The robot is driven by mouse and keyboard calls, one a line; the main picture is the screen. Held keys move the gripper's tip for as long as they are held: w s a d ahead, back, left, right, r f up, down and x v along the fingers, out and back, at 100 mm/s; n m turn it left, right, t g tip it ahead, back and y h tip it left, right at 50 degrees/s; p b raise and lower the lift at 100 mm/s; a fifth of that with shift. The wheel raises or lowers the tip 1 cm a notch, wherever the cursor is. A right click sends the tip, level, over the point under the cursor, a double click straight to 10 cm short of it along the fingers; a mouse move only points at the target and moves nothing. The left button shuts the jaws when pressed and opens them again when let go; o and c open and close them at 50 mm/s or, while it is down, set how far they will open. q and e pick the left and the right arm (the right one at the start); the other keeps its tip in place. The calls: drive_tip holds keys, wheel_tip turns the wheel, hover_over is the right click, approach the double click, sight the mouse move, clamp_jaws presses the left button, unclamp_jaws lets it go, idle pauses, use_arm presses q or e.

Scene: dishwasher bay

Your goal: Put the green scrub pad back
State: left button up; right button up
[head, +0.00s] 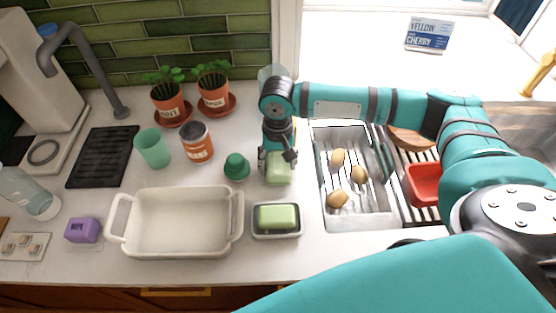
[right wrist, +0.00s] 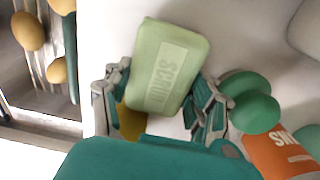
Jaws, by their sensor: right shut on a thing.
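The green scrub pad (right wrist: 168,66), a pale green block with raised lettering that reads like SCRUB, is between the fingers of my right gripper (right wrist: 162,98) in the right wrist view. In the head view my right gripper (head: 277,157) points down over the counter, shut on the pad (head: 279,174); whether the pad touches the counter is unclear. Another green block (head: 277,216) lies in a small grey-rimmed dish (head: 277,235), just in front of the held pad. A yellowish patch shows below the pad in the wrist view; I cannot tell what it is. My left gripper is not in view.
A dark green domed object (head: 236,167) stands close left of my gripper. A white baking dish (head: 178,252) is front left, and an orange-labelled jar (head: 197,143) and green cup (head: 152,148) stand behind it. A ribbed metal basin (head: 345,215) with several potatoes is on the right.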

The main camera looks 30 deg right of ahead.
sight(278, 161)
drive_tip(key=shift+f, duration=0.3)
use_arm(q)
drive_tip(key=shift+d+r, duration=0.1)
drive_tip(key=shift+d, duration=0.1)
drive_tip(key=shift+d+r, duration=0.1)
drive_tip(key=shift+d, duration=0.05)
use_arm(e)
drive_tip(key=shift+f, duration=0.1)
drive_tip(key=o, duration=1.1)
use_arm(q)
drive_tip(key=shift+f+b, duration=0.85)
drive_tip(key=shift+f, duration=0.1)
use_arm(e)
wheel_tip(278, 161, up, 12)
drive_tip(key=shift+r, duration=0.2)
